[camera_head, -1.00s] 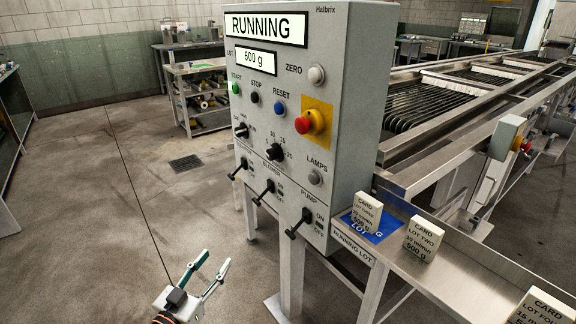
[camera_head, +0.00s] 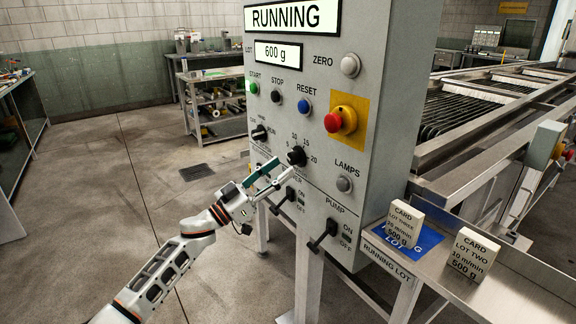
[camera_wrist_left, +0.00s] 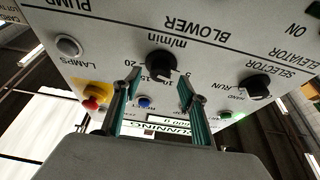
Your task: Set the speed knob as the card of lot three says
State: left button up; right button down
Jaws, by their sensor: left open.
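The black speed knob (camera_head: 297,156) is on the grey panel, with a scale marked 5, 10, 15 and 20; its exact setting is unclear. It also shows upside down in the left wrist view (camera_wrist_left: 160,64), labelled m/min. My left gripper (camera_head: 284,166) is open at the knob's lower left. In the wrist view its two fingers (camera_wrist_left: 158,86) lie either side of the knob, apart from it as far as I can tell. The lot three card (camera_head: 404,224) stands on a blue pad (camera_head: 424,243); its speed figure is too small to read surely. My right gripper is out of view.
The panel also has a red emergency button (camera_head: 340,121), a selector knob (camera_head: 259,132) and black levers, including the pump lever (camera_head: 322,235). The upper display (camera_head: 293,16) reads RUNNING, the lower (camera_head: 278,53) 600 g. The lot two card (camera_head: 471,254) stands to the right.

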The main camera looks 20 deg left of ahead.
aim_at(290, 162)
pick_arm(q)
jog(key=shift+x, duration=1.6)
jog(key=c, duration=1.1)
